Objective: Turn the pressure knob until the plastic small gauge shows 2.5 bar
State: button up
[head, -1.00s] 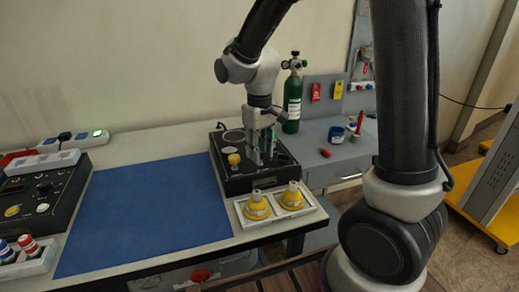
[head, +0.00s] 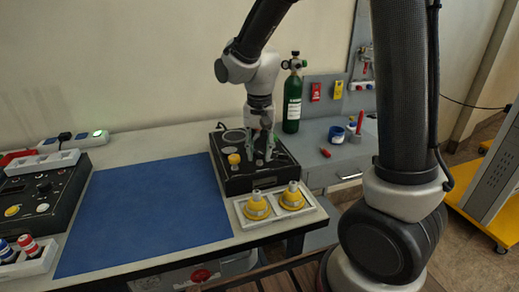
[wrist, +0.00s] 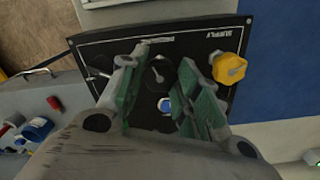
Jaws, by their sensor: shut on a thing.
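The black trainer box (head: 231,184) stands at the back right of the table, its dark panel also in the wrist view (wrist: 200,45). My gripper (head: 262,156) is over its top, pointing down. In the wrist view my gripper (wrist: 164,58) has its green-padded fingers on both sides of a dark round knob (wrist: 160,75) with a pale pointer line; it is shut on this knob, though the contact is hard to see. A yellow knob (head: 234,158) sits outside the fingers, also in the wrist view (wrist: 229,67). No gauge reading is legible.
Yellow cone-shaped parts (head: 257,205) stand in a white tray in front of the box. A blue mat (head: 150,215) lies left. A green cylinder (head: 292,100) stands behind. A blue cup (head: 337,134) and a red item (head: 325,153) lie on the grey side bench.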

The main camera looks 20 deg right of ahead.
aim_at(260, 152)
jog(key=shift+m, duration=0.3)
jog(key=o, duration=1)
notch_tip(260, 152, up, 12)
dwell(0.5)
